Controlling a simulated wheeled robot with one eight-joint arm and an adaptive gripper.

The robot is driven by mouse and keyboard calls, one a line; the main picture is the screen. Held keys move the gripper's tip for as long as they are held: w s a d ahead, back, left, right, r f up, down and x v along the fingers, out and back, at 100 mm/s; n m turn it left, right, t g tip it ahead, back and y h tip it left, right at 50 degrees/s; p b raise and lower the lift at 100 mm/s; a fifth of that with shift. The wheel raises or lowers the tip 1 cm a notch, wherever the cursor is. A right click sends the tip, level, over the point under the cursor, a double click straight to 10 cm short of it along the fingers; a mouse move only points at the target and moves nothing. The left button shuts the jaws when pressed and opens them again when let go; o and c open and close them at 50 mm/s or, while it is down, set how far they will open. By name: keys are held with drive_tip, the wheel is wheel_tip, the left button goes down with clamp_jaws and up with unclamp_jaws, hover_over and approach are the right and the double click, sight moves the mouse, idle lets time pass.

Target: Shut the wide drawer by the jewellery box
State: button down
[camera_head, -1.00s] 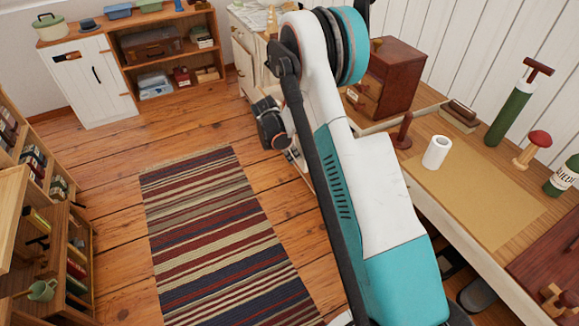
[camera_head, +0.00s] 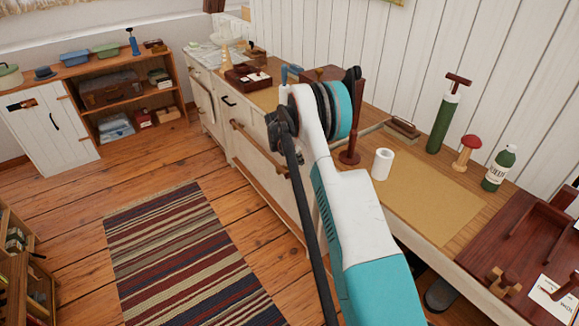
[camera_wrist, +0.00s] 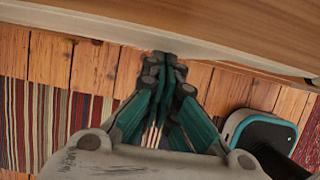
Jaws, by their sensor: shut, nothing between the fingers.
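The jewellery box (camera_head: 322,73), of dark brown wood, stands on the worktop in the head view, mostly hidden behind my arm. Below it is a wide cream drawer front (camera_head: 256,165) with a long wooden bar handle (camera_head: 257,146). My arm covers its right end, and I cannot tell how far out it is. In the wrist view my gripper (camera_wrist: 172,60) is shut and empty, its fingertips close to a pale edge (camera_wrist: 120,33) below a wooden surface. I cannot tell whether they touch.
A white paper roll (camera_head: 382,164), green pump (camera_head: 442,120), red mushroom (camera_head: 467,148) and green bottle (camera_head: 499,168) stand on the worktop (camera_head: 415,215). A striped rug (camera_head: 180,255) lies on the open plank floor. A low shelf (camera_head: 135,95) stands at the back left.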

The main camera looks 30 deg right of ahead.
drive_tip(key=shift+d, duration=0.3)
drive_tip(key=a+r+p, duration=0.3)
drive_tip(key=a+r, duration=0.5)
drive_tip(key=r, duration=0.1)
drive_tip(key=shift+r+p, duration=0.15)
drive_tip(key=shift+p, duration=0.15)
